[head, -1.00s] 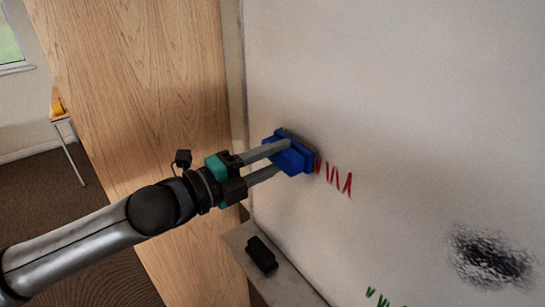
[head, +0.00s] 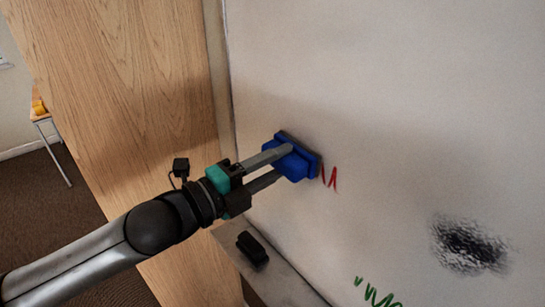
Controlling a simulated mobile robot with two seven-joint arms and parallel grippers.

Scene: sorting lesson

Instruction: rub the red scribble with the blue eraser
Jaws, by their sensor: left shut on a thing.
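The blue eraser (head: 297,162) is held between the fingers of my left gripper (head: 279,165), with its dark pad side toward the whiteboard (head: 400,80). It appears to be against the board, though the exact contact is hidden. The red scribble (head: 330,178) shows just right of the eraser as a few short strokes. Any part of it behind the eraser is hidden. My right gripper is not in view.
A ledge (head: 285,285) under the board holds a black eraser-like block (head: 252,248). A green scribble (head: 376,294) and a black smudge (head: 468,245) mark the board lower right. A wooden panel (head: 120,90) stands left of the board. A small table (head: 42,119) is at far left.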

